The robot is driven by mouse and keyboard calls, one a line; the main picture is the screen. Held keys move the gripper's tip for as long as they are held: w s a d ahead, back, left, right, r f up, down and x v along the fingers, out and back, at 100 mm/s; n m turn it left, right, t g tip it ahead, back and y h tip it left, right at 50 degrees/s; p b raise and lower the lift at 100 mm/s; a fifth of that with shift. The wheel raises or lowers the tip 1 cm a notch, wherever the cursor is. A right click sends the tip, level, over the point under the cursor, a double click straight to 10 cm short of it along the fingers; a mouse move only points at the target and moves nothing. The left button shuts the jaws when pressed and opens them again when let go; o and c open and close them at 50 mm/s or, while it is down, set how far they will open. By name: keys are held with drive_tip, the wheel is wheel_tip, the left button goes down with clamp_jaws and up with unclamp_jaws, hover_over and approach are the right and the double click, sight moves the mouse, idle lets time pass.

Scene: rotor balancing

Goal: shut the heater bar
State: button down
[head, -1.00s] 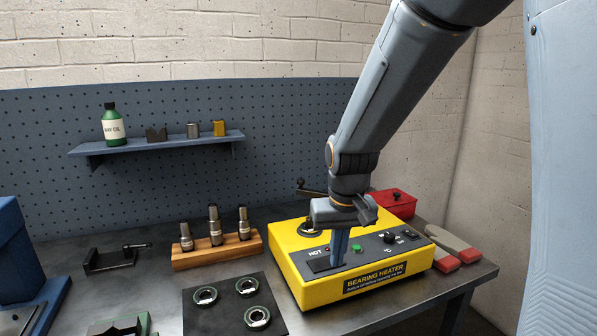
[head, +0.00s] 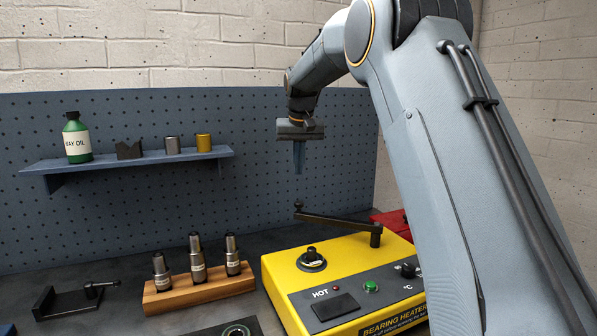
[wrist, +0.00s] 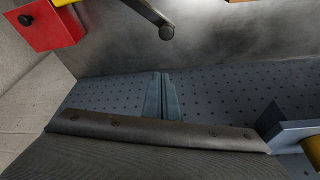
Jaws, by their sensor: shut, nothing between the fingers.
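The yellow bearing heater (head: 280,275) stands on the bench. Its dark heater bar (head: 340,219) runs left from a post at the heater's back right corner, with an upright knob (head: 298,207) at its free end. The bar lies behind the dark post with a round base (head: 311,260) on the heater top, apart from it. Part of the bar also shows at the top of the wrist view (wrist: 148,12). My gripper (head: 299,172) is shut and empty, pointing down above the bar's knob end; it also shows in the wrist view (wrist: 160,95).
A red box (head: 390,220) sits behind the heater at right. A wooden block (head: 200,290) with several metal tools stands left of the heater. A wall shelf (head: 125,160) holds a green bottle and small parts. My arm hides the heater's right side.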

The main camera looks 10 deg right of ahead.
wheel_tip(320, 180, down, 8)
drive_tip(key=s+p, duration=0.1)
drive_tip(key=p, duration=0.2)
drive_tip(key=shift+s, duration=0.2)
idle(0.5)
